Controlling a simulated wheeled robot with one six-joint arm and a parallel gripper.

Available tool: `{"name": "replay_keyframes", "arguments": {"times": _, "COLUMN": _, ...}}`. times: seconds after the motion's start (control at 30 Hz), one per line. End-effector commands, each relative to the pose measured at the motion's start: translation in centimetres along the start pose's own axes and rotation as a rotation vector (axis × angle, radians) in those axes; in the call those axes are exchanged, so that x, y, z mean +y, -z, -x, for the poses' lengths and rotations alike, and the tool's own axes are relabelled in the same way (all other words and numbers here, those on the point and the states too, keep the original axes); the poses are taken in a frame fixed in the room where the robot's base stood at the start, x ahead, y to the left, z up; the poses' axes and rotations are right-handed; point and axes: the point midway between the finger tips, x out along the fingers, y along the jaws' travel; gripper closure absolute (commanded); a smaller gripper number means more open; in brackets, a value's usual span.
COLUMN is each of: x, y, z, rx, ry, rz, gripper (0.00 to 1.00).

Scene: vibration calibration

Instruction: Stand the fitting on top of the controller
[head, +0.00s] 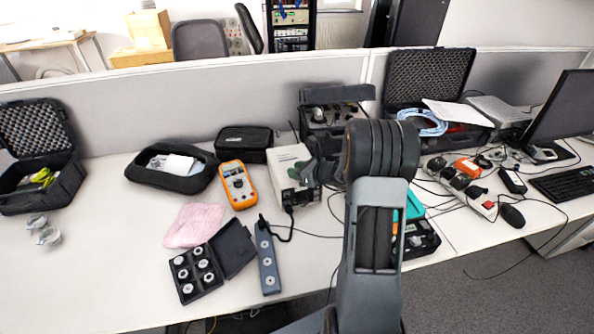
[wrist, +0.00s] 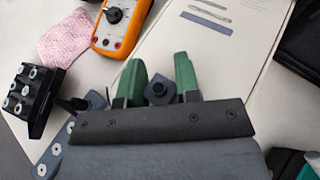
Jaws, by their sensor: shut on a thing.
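The controller is a white box (head: 287,158) in the middle of the desk in the head view. Its pale top with printed marks (wrist: 222,45) fills the upper right of the wrist view. My gripper (wrist: 158,84) has two green fingers shut on the fitting (wrist: 157,91), a small dark grey block with a round black part. In the wrist view the fitting lies over the near part of the controller; I cannot tell whether they touch. In the head view my gripper (head: 312,172) is at the controller's right side, partly behind my arm, and the fitting cannot be made out.
An orange multimeter (head: 238,185) lies left of the controller. A small open black case (head: 205,283) of round fittings and a blue-grey strip (head: 267,272) lie in front. A pink cloth (head: 194,225) and black pouch (head: 244,141) are nearby. The desk's left front is clear.

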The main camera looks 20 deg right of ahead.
Motion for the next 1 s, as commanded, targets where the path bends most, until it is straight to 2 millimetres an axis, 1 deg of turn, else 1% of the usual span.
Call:
{"name": "replay_keyframes", "arguments": {"times": 0.23, "x": -0.01, "y": 0.02, "z": 0.00, "rx": -0.001, "ry": 0.000, "rz": 0.000, "gripper": 0.96}}
{"name": "replay_keyframes", "arguments": {"times": 0.37, "x": 0.00, "y": 0.37, "z": -0.14, "rx": -0.001, "ry": 0.000, "rz": 0.000, "gripper": 0.96}}
{"name": "replay_keyframes", "arguments": {"times": 0.4, "x": 0.01, "y": 0.27, "z": -0.09, "rx": 0.000, "ry": 0.000, "rz": 0.000, "gripper": 0.67}}
{"name": "replay_keyframes", "arguments": {"times": 0.63, "x": 0.01, "y": 0.24, "z": -0.08, "rx": 0.000, "ry": 0.000, "rz": 0.000, "gripper": 0.45}}
{"name": "replay_keyframes", "arguments": {"times": 0.67, "x": 0.01, "y": 0.24, "z": -0.07, "rx": 0.000, "ry": 0.000, "rz": 0.000, "gripper": 0.44}}
{"name": "replay_keyframes", "arguments": {"times": 0.9, "x": 0.01, "y": 0.08, "z": -0.01, "rx": 0.000, "ry": 0.000, "rz": 0.000, "gripper": 0.44}}
{"name": "replay_keyframes", "arguments": {"times": 0.97, "x": 0.00, "y": -0.21, "z": 0.15, "rx": -0.001, "ry": 0.000, "rz": 0.000, "gripper": 0.44}}
{"name": "replay_keyframes", "arguments": {"times": 1.0, "x": -0.06, "y": -0.01, "z": 0.55, "rx": 0.000, "ry": 0.001, "rz": 0.000, "gripper": 0.44}}
